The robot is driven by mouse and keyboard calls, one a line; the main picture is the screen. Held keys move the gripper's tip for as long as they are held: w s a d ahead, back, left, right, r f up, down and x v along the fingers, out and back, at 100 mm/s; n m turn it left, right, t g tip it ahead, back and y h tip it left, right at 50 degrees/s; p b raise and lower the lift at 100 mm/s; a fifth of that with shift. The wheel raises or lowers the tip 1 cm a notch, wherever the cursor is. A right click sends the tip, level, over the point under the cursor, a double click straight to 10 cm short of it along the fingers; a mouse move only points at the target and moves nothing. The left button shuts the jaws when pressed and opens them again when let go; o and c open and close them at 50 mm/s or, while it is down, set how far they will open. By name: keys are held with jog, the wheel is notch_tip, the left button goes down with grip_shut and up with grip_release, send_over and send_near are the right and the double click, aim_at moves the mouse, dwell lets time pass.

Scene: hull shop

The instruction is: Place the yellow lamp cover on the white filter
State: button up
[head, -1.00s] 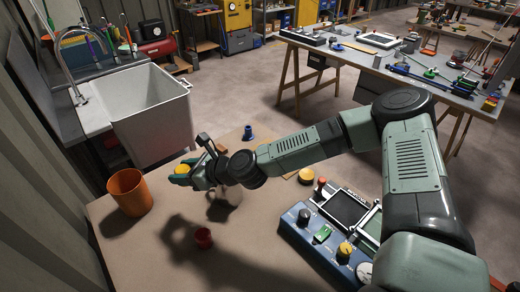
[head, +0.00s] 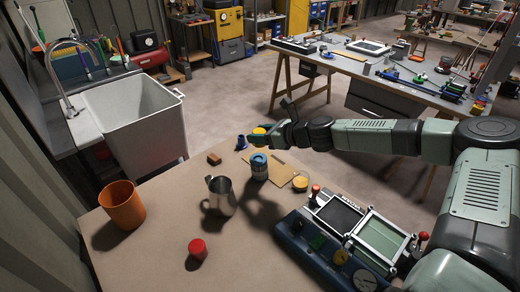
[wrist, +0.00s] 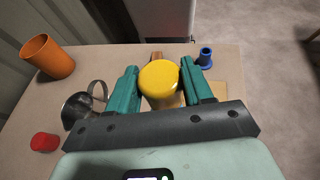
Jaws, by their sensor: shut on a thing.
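The yellow lamp cover (head: 259,130) is held between the green fingers of my gripper (head: 266,133), above the far part of the table. In the wrist view the round yellow cover (wrist: 160,82) sits between the two fingers.
A metal mug (head: 220,195) stands left of the cylinder. An orange cup (head: 123,205), a red cylinder (head: 197,249), a brown block (head: 214,158), a blue piece (head: 241,142) and a yellow-topped jar (head: 300,181) surround it. A blue instrument panel (head: 325,250) fills the right side.

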jog(key=shift+f, duration=2.6)
jog(key=shift+f, duration=0.3)
jog(key=o, duration=1)
jog(key=shift+d+r, duration=0.1)
jog(key=shift+r, duration=0.35)
jog(key=v, duration=1.1)
jog(key=shift+s+d, duration=0.25)
jog(key=shift+r, duration=0.1)
